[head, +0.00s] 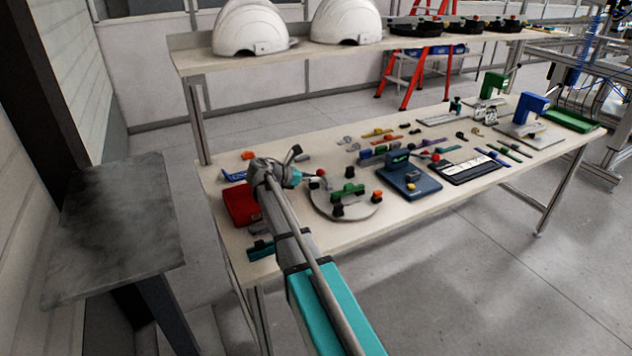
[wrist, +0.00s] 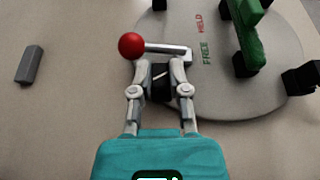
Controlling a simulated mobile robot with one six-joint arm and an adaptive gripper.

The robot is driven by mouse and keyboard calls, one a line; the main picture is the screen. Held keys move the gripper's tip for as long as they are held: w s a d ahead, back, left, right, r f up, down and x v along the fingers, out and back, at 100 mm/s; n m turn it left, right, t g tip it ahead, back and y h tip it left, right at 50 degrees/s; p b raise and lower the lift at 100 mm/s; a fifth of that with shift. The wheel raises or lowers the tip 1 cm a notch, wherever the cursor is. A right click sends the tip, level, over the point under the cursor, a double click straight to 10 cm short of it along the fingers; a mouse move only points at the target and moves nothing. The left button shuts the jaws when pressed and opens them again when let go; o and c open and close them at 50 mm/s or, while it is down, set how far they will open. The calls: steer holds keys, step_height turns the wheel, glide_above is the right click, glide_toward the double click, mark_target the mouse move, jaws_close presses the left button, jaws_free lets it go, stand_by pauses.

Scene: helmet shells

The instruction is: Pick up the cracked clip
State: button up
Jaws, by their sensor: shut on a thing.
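The cracked clip (wrist: 161,82) is a small black block with a thin pale line across its face. In the wrist view it sits between the two fingers of my gripper (wrist: 160,68), which is shut on it. The head view shows my gripper (head: 291,177) over the left part of the bench, beside the round grey plate (head: 327,208); I cannot make out the clip there. The plate (wrist: 225,100) carries a green holder (wrist: 247,40), black blocks and the words FREE and HELD. A lever with a red knob (wrist: 131,46) lies just beyond my fingertips.
A red box (head: 239,206) stands left of my arm. A blue device (head: 408,184) and a black-framed tray (head: 466,170) lie right of the plate. Several coloured clips lie behind. White helmet shells (head: 250,28) stand on the raised shelf. A grey bar (wrist: 29,65) lies at left.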

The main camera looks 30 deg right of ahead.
steer(key=shift+r, duration=0.15)
stand_by(0.3)
step_height(320, 180, up, 3)
steer(key=p, duration=0.3)
steer(key=s+d+r+p, duration=0.2)
steer(key=s+r+p, duration=0.3)
steer(key=s, duration=0.1)
steer(key=s+d+r+p, duration=0.2)
steer(key=s+r+p, duration=0.2)
steer(key=s, duration=0.3)
steer(key=shift+d+r+p, duration=0.35)
steer(key=shift+p, duration=0.15)
